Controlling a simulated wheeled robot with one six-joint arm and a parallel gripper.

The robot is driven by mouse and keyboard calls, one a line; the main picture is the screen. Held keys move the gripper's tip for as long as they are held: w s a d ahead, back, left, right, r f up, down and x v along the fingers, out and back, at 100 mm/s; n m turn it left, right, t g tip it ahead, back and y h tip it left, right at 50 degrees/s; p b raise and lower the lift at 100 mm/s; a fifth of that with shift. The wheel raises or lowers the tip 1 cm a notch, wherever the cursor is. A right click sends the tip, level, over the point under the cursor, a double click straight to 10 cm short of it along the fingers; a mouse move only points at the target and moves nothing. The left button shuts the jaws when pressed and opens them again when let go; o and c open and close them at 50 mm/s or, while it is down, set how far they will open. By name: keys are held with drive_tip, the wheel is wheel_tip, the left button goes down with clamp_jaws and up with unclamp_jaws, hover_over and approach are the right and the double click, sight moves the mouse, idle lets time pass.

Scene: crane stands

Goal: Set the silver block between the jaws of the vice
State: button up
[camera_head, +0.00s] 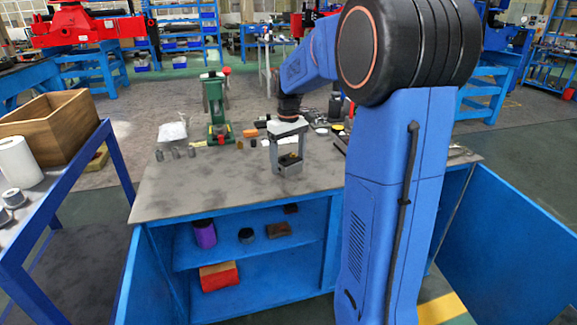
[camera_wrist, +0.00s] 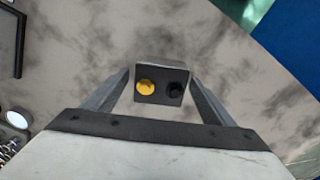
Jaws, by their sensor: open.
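My gripper (camera_head: 287,150) is open and points down over the grey-topped bench. In the wrist view its two fingers (camera_wrist: 159,76) stand on either side of a small dark grey box (camera_wrist: 159,97) with a yellow and a black knob on top. Gaps show between the box and both fingers, so it is not clasped. No block in view is clearly the silver one. Several small grey pieces (camera_head: 175,154) stand at the bench's left. A green upright device (camera_head: 214,100) with red parts stands at the back left; I cannot tell whether it is the vice.
The bench (camera_head: 215,185) is bare at its front left. A white bag (camera_head: 172,132) lies at the back left, and small tools crowd the back. A side table at left bears a wooden box (camera_head: 55,128) and a white roll (camera_head: 20,162). My arm hides the bench's right part.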

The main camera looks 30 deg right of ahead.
drive_tip(key=c, duration=1.8)
drive_tip(key=shift+o, duration=0.2)
drive_tip(key=shift+r, duration=0.2)
